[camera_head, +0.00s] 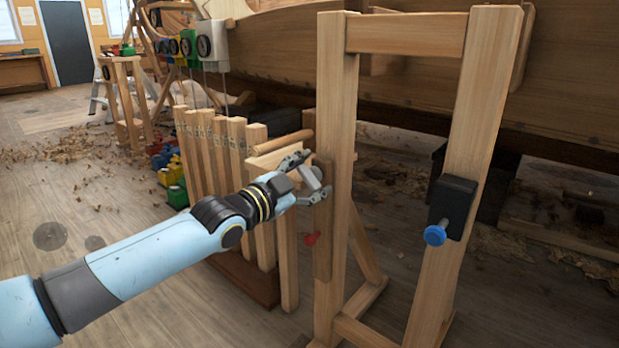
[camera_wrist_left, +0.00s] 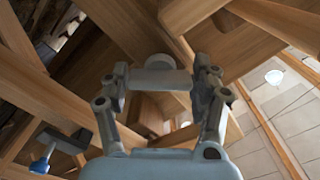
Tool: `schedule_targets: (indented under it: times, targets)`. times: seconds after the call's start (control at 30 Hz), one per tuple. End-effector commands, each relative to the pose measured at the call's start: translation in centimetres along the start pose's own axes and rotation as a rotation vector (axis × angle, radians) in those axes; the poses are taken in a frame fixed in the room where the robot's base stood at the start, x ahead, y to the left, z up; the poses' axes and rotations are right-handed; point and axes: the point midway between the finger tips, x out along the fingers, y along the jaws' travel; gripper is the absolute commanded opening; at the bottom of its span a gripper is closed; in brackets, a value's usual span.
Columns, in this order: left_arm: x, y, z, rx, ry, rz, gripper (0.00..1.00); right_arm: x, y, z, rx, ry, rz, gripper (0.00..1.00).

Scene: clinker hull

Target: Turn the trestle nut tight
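The trestle nut (camera_wrist_left: 160,77) is a grey piece with a crossbar and a rounded top, seen between my left fingers in the left wrist view. It sits on the left post (camera_head: 335,110) of the wooden trestle, and in the head view my fingers hide most of it. My left gripper (camera_head: 312,180) reaches it from the left. In the left wrist view the two fingertips (camera_wrist_left: 159,88) are at opposite ends of the crossbar and look in contact with it. My right gripper is in neither view.
A blue knob (camera_head: 435,235) on a black block (camera_head: 452,200) is on the trestle's right post. A rack of upright wooden slats (camera_head: 205,150) stands close behind my forearm. The planked hull (camera_head: 270,45) is behind.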

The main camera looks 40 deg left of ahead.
Motion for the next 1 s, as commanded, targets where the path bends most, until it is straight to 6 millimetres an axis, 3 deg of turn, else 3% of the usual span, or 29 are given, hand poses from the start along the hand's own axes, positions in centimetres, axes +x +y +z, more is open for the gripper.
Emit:
schedule_targets:
  times: [0.03,0.27,0.53,0.77,0.8,0.93,1.0]
  targets:
    - [-0.01,0.01,0.02,0.0,0.0,0.0,0.55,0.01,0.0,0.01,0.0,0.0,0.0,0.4]
    - [-0.02,0.03,0.04,0.0,0.0,0.0,0.25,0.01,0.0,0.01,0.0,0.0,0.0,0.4]
    - [-0.03,-0.01,0.06,-0.14,-0.001,0.0,0.24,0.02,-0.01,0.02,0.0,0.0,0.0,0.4]
    - [-0.04,0.0,0.08,-0.142,-0.001,0.001,0.24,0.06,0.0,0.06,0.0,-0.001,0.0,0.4]
    - [-0.04,0.0,0.08,-0.141,-0.001,0.001,0.62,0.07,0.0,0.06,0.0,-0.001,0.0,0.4]
    - [-0.03,0.0,0.07,-0.141,-0.001,0.001,0.79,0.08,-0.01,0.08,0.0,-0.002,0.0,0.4]
    - [-0.03,-0.01,0.06,-0.141,-0.001,0.0,0.81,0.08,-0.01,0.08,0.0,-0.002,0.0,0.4]
